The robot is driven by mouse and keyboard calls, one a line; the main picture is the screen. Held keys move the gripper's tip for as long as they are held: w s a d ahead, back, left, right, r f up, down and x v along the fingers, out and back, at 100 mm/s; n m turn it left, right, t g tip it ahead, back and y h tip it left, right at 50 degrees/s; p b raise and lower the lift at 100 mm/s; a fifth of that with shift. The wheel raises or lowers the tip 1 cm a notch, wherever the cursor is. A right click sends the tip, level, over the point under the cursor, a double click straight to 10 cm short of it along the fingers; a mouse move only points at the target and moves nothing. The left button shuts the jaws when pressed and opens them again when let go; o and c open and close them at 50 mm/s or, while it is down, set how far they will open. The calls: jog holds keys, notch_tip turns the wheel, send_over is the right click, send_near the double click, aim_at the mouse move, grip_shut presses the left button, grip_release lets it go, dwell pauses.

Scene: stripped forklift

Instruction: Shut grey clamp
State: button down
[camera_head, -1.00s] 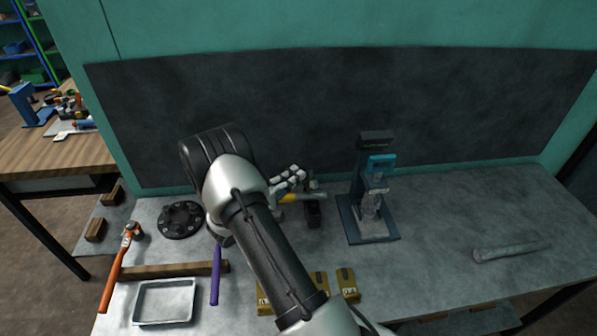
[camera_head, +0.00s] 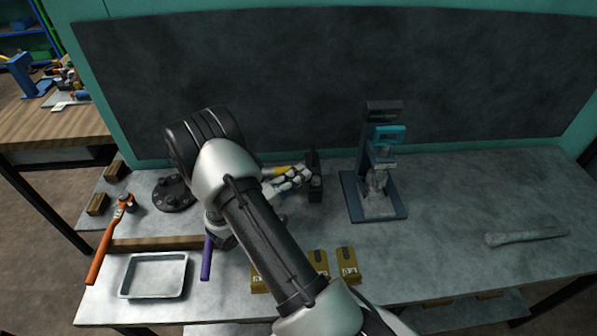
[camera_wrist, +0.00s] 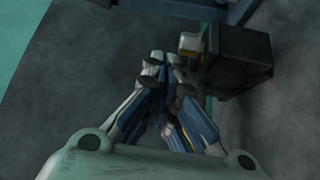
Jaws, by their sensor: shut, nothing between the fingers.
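A small dark block with an upright part (camera_head: 315,188), which looks like the grey clamp, stands on the bench left of the blue press stand. I cannot tell how its arm or handle is set. My gripper (camera_head: 304,173) is shut and empty, its tips close beside the left of this block. In the wrist view my gripper's fingers (camera_wrist: 164,62) are together, and the dark block (camera_wrist: 235,62) is just right of them. A pale end piece (camera_wrist: 190,42) sits near the tips. I cannot tell whether they touch.
A teal and dark press stand (camera_head: 375,205) is right of the block. Yellow blocks (camera_head: 346,266), a purple-handled tool (camera_head: 207,260), a metal tray (camera_head: 153,276), an orange-handled ratchet (camera_head: 104,245) and a dark flange (camera_head: 172,195) lie around. A grey bar (camera_head: 525,236) lies right; bench between is clear.

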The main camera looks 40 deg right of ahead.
jog(key=shift+f, duration=0.15)
dwell(0.4)
notch_tip(320, 180, up, 10)
dwell(0.5)
